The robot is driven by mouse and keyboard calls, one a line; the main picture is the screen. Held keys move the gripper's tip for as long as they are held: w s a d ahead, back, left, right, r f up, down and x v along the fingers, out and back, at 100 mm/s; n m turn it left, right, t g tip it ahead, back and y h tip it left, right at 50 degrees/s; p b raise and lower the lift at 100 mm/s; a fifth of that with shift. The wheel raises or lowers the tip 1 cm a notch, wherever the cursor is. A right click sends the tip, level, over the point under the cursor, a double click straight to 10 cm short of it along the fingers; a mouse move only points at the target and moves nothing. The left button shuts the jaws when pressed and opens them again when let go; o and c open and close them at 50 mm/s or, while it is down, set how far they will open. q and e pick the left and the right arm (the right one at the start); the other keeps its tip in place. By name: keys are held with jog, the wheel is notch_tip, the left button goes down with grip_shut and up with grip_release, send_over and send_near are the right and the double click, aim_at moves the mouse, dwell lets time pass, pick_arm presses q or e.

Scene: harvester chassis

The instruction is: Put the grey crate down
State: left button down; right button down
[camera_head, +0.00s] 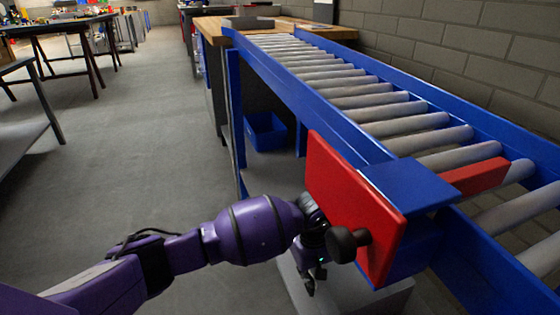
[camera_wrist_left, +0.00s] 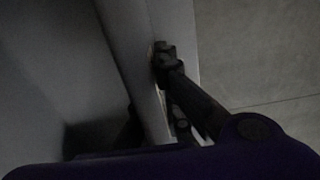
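The grey crate (camera_head: 388,301) shows at the bottom of the head view, below the red panel and the conveyor's end. Much of it is hidden by that panel and cut by the frame. My left gripper (camera_head: 310,284) points down at its left edge. In the left wrist view, the crate's pale wall (camera_wrist_left: 132,45) runs between the fingers of my left gripper (camera_wrist_left: 160,85), which look shut on it. The near finger lies along the outer side; the other is mostly hidden in shadow. I cannot tell whether the crate's bottom touches anything. My right gripper is not in view.
A blue roller conveyor (camera_head: 300,75) runs away to the back. A red panel (camera_head: 345,195) with a black knob (camera_head: 347,244) stands close to my left wrist. A blue bin (camera_head: 265,131) sits below the conveyor. The floor (camera_head: 130,150) on the left is clear.

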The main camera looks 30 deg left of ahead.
pick_arm(q)
jog(key=shift+w+d+r, duration=0.1)
jog(key=shift+w, duration=0.15)
jog(key=shift+f, duration=0.25)
jog(key=c, duration=2)
grip_release()
jog(key=shift+r, duration=0.1)
